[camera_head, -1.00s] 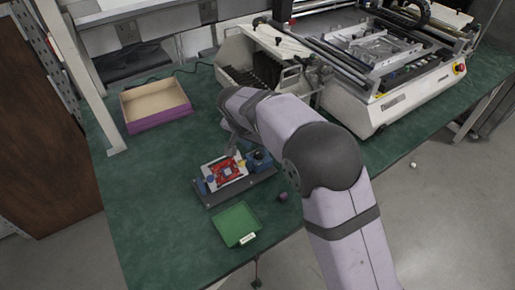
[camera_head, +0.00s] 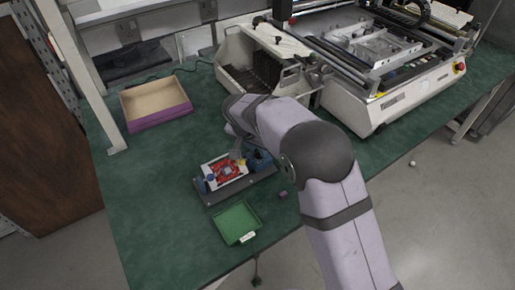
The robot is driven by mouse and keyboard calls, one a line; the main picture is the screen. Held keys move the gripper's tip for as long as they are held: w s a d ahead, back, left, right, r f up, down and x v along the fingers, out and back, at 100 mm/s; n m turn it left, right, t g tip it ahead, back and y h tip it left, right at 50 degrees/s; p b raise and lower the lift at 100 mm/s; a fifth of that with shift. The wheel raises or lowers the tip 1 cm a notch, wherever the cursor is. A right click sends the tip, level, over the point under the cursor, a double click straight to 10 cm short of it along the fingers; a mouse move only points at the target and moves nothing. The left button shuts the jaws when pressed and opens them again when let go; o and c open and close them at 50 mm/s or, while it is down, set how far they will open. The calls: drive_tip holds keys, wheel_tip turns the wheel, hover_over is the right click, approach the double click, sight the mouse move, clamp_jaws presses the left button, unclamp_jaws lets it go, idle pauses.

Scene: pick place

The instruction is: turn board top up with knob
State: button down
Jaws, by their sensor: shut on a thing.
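The red board (camera_head: 224,171) sits in a white frame on a dark grey fixture (camera_head: 237,190) with blue end blocks. It looks flat, but which face is up is too small to tell. My gripper (camera_head: 239,153) reaches down at the back right edge of the board. It is shut on what appears to be the knob, a small yellow part (camera_head: 241,162) beside the right blue block (camera_head: 260,159). The fingertips are small and partly hidden, so the exact grip does not show clearly.
A green tray (camera_head: 237,222) with a white label lies in front of the fixture. A small purple piece (camera_head: 283,195) lies to its right. A purple-sided open box (camera_head: 157,117) stands at back left. A large white machine (camera_head: 375,105) fills the back right. The left of the green bench is clear.

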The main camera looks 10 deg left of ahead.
drive_tip(key=shift+d+n+y, duration=0.2)
drive_tip(key=shift+n+y, duration=0.7)
drive_tip(key=shift+n, duration=1.3)
drive_tip(key=c, duration=1.5)
unclamp_jaws()
drive_tip(key=shift+c, duration=0.2)
drive_tip(key=shift+a, duration=0.1)
drive_tip(key=shift+s+r+p, duration=0.1)
drive_tip(key=shift+r+p, duration=0.3)
drive_tip(key=p+v, duration=0.3)
drive_tip(key=v, duration=0.4)
